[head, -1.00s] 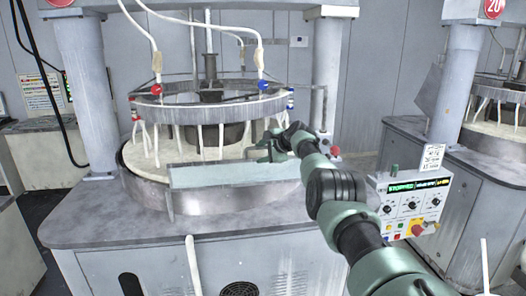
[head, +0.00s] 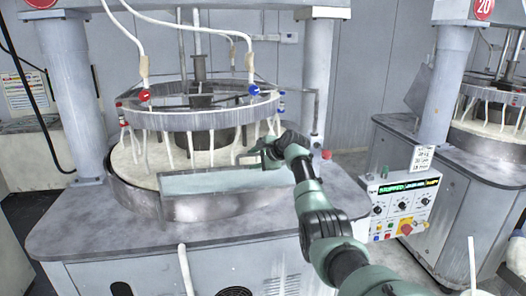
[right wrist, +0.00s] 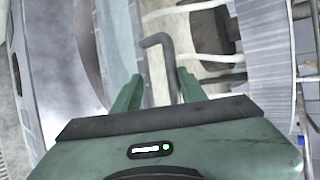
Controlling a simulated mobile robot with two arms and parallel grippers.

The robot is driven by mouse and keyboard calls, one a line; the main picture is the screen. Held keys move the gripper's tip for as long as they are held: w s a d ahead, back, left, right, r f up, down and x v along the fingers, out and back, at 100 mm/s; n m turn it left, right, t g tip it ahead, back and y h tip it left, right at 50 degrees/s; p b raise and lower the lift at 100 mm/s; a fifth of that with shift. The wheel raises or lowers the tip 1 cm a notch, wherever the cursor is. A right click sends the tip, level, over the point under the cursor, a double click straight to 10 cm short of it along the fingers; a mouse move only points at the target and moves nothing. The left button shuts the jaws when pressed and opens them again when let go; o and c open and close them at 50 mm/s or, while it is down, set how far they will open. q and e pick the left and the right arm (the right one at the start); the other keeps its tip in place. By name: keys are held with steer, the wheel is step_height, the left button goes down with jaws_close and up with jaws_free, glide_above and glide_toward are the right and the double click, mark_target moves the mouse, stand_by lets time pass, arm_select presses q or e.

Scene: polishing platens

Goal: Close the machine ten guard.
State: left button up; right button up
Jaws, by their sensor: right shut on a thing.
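The guard (head: 225,182) is a pale, see-through panel at the front of the near machine, low against the metal rim of the round basin (head: 190,209). A thin grey bent rod (right wrist: 158,42), which looks like its handle, stands up in the right wrist view. My right gripper (head: 262,152) is at the top of the guard toward its right end. Its fingers (right wrist: 160,90) are on both sides of the rod and shut on it. The rod's lower end is hidden behind the gripper body. My left gripper is not in view.
Above the basin hangs a ring (head: 200,117) with several white hoses. A control panel (head: 403,207) with knobs and a red button stands right of my arm. Thick columns (head: 75,100) flank the basin. A similar machine (head: 490,140) stands at the right.

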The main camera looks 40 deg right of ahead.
steer(key=b+v, duration=0.2)
steer(key=v, duration=0.5)
steer(key=shift+s+a+r, duration=0.1)
steer(key=shift+s+r, duration=0.05)
steer(key=shift+s, duration=0.1)
stand_by(0.3)
